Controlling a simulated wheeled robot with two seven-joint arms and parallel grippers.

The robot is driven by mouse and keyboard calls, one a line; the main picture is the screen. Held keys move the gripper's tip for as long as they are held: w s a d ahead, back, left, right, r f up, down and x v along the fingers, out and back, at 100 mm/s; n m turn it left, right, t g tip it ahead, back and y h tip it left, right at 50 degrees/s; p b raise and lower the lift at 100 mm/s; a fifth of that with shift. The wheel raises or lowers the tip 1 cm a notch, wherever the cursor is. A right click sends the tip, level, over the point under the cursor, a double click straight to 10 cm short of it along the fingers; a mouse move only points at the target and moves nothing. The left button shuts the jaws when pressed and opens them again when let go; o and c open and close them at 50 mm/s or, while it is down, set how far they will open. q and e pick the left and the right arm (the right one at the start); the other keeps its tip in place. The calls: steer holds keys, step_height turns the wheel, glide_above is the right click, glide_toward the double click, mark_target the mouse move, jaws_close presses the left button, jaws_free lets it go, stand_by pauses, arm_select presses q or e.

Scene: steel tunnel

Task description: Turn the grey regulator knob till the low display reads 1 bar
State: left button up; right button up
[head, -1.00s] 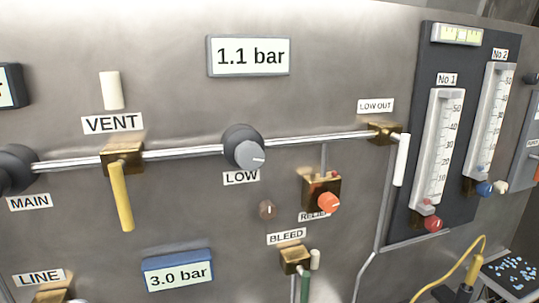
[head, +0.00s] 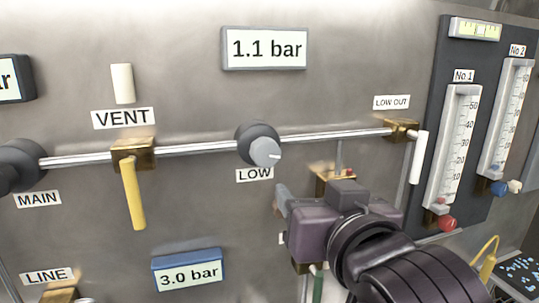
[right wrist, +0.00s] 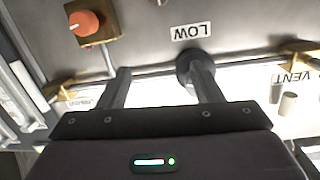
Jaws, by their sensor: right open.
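The grey regulator knob (head: 265,152) sits on its dark round body on the pipe, above the LOW label (head: 254,175). The low display (head: 265,48) above it reads 1.1 bar. My right gripper (head: 281,212) is open and empty, below and right of the knob, apart from it in the head view. In the right wrist view the two fingers (right wrist: 160,76) are spread, and one partly covers the knob (right wrist: 184,68). Whether that finger touches it cannot be told. My left gripper is not in view.
A yellow VENT lever (head: 133,195) hangs left of the knob. A blue-framed display (head: 188,270) reads 3.0 bar. The orange RELIEF knob (right wrist: 84,24) shows in the right wrist view; my right arm hides it in the head view. A white LOW OUT lever (head: 418,158) is at right.

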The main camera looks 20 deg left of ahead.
mark_target(268, 154)
steer(key=s+a+r+n+y, duration=0.1)
steer(key=s+a+r+y, duration=0.1)
steer(key=s+r, duration=0.25)
steer(key=p+x, duration=0.3)
steer(key=x, duration=0.3)
steer(key=shift+w+a+r, duration=0.1)
steer(key=shift+w+a, duration=0.4)
steer(key=shift+w, duration=0.2)
